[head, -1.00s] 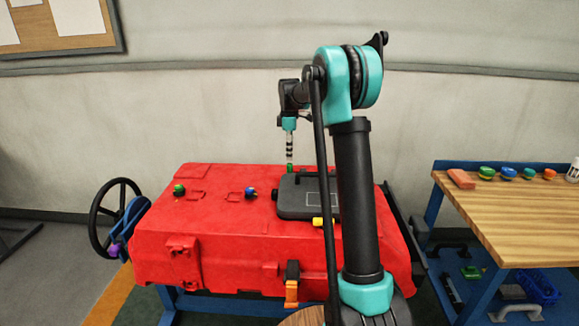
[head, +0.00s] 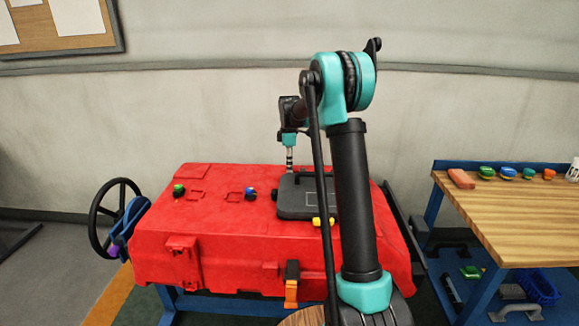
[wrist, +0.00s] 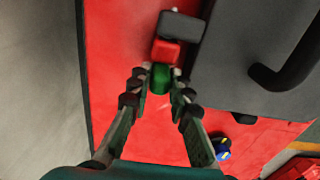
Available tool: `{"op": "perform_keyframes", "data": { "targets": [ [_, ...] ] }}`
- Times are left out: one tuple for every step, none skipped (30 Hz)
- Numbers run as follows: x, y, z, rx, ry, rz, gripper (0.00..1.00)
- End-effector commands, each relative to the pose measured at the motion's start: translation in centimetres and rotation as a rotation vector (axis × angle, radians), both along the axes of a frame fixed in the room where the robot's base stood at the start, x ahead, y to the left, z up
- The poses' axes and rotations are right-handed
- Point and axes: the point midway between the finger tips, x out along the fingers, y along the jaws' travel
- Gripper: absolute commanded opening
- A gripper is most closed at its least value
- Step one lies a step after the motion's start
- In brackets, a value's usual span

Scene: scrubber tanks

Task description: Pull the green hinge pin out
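The green hinge pin (wrist: 160,78) shows in the wrist view as a rounded green head beside a red hinge block (wrist: 166,52) and a dark hinge block (wrist: 181,27). My gripper (wrist: 159,74) has one fingertip on each side of the green head. The fingers look open, with only slight gaps to it; contact is hard to judge. In the head view my gripper (head: 290,168) points down at the back left edge of the dark hatch lid (head: 296,208), and it hides the pin there.
The lid lies on a red tank (head: 220,230) and has a dark handle (wrist: 285,70). A green knob (head: 179,190) and a blue knob (head: 251,193) stand on the tank top. A yellow piece (head: 323,221) is at the lid's front. A wooden bench (head: 520,215) stands at right.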

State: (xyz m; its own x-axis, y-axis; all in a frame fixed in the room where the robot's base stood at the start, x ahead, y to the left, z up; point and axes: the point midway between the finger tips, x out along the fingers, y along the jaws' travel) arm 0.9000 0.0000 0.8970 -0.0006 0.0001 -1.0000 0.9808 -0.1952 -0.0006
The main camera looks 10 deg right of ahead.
Motion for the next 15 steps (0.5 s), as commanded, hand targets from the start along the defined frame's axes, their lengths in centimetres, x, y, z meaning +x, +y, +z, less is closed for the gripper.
{"op": "perform_keyframes", "data": {
  "targets": [
    [0.0,0.0,0.0,0.0,0.0,0.0,0.0],
    [0.0,0.0,0.0,0.0,0.0,0.0,0.0],
    [0.0,0.0,0.0,0.0,0.0,0.0,0.0],
    [0.0,0.0,0.0,0.0,0.0,0.0,0.0],
    [0.0,0.0,0.0,0.0,0.0,0.0,0.0],
    [0.0,0.0,0.0,0.0,0.0,0.0,0.0],
    [0.0,0.0,0.0,0.0,0.0,0.0,0.0],
    [0.0,0.0,0.0,0.0,0.0,0.0,0.0],
    [0.0,0.0,0.0,0.0,0.0,0.0,0.0],
    [0.0,0.1,0.0,0.0,0.0,0.0,0.0],
    [0.1,0.3,0.0,0.0,0.0,0.001,0.0],
    [0.2,0.6,0.0,0.0,0.0,0.002,0.0],
    [0.2,1.0,0.0,0.0,0.0,0.003,0.0],
    [0.3,1.4,0.0,0.0,-0.001,0.004,0.0],
    [0.4,2.1,0.0,0.001,-0.001,0.005,0.0]
  ]
}}
